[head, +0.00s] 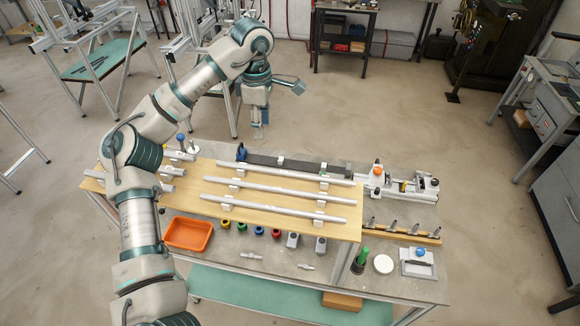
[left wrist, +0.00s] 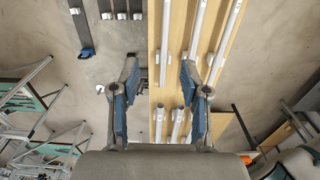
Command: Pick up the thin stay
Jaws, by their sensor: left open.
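Three long silvery tubes lie side by side on small white holders on a wooden board. The far tube (head: 285,174) looks the thinnest in the left wrist view (left wrist: 165,45), so it seems to be the thin stay. The middle tube (head: 275,188) and the near tube (head: 272,207) look thicker. My left gripper (head: 262,120) points down, open and empty, above the far side of the bench. In the left wrist view its fingers (left wrist: 159,62) stand either side of the thin tube's line, clearly apart from it. My right gripper is out of view.
A dark bar (head: 300,166) lies behind the wooden board (head: 235,216). Several short tubes lie at the board's left end. An orange bin (head: 188,233), coloured knobs and a clamp fixture (head: 400,186) crowd the bench. The space above the tubes is clear.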

